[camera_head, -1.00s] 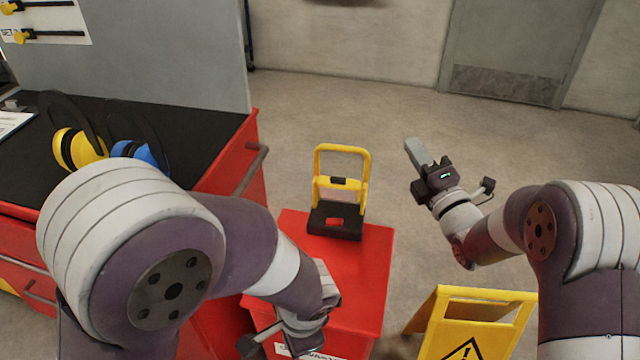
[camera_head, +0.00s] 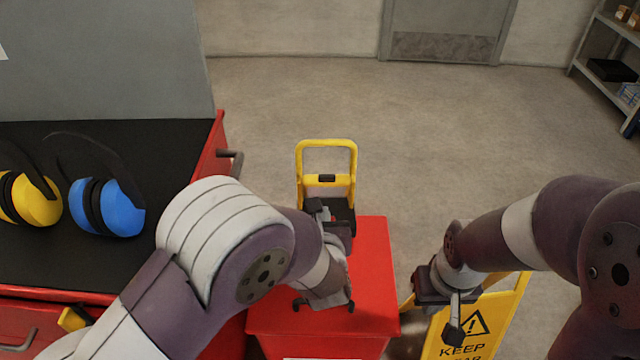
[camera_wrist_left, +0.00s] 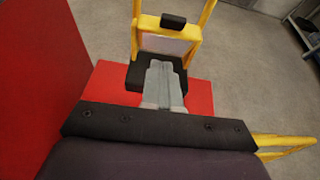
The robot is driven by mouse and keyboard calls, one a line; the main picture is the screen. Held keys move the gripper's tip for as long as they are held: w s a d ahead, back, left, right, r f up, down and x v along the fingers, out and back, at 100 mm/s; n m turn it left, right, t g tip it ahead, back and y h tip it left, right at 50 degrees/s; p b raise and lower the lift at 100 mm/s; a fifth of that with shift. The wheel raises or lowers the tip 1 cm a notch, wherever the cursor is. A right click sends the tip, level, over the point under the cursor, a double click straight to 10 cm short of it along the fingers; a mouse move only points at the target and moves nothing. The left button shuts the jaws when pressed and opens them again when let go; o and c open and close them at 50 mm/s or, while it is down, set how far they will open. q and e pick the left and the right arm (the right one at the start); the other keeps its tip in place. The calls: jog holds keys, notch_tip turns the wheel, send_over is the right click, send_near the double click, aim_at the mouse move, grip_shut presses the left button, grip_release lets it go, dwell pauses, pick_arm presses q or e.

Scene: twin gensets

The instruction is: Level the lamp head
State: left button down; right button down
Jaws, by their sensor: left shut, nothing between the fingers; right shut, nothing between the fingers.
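The work lamp has a yellow tubular frame (camera_head: 355,165) and a black base, standing on a red cabinet. A pale panel (camera_wrist_left: 165,45) with a black block above it shows inside the frame in the left wrist view; I take it for the lamp head, but its tilt is unclear. My left gripper (camera_wrist_left: 162,72) is shut and empty, its fingers over the black base in that view. In the head view my left gripper (camera_head: 322,212) is just in front of the lamp, partly hidden by its wrist.
The red cabinet top (camera_head: 372,270) is clear in front of the lamp. A yellow warning sign (camera_head: 490,320) stands to its right. A black-topped bench (camera_head: 130,250) at left holds blue earmuffs (camera_head: 118,208) and yellow earmuffs (camera_head: 38,203). The floor behind is open.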

aim_at(321, 181)
pick_arm(q)
jog(key=w, duration=0.7)
jog(key=shift+a+f, duration=0.1)
jog(key=shift+f, duration=0.05)
jog(key=shift+w+r, duration=0.2)
jog(key=shift+w, duration=0.2)
jog(key=w+g+p, duration=0.1)
jog(key=p, duration=0.3)
jog(key=w+r+g+p, duration=0.1)
jog(key=g+p, duration=0.1)
jog(key=p, duration=0.2)
jog(key=w+r+g+p, duration=0.1)
jog(key=p, duration=0.3)
jog(key=shift+a+r+g+p, duration=0.1)
jog(key=shift+r+g+p, duration=0.2)
jog(key=shift+g, duration=0.1)
jog(key=shift+s+f, duration=0.1)
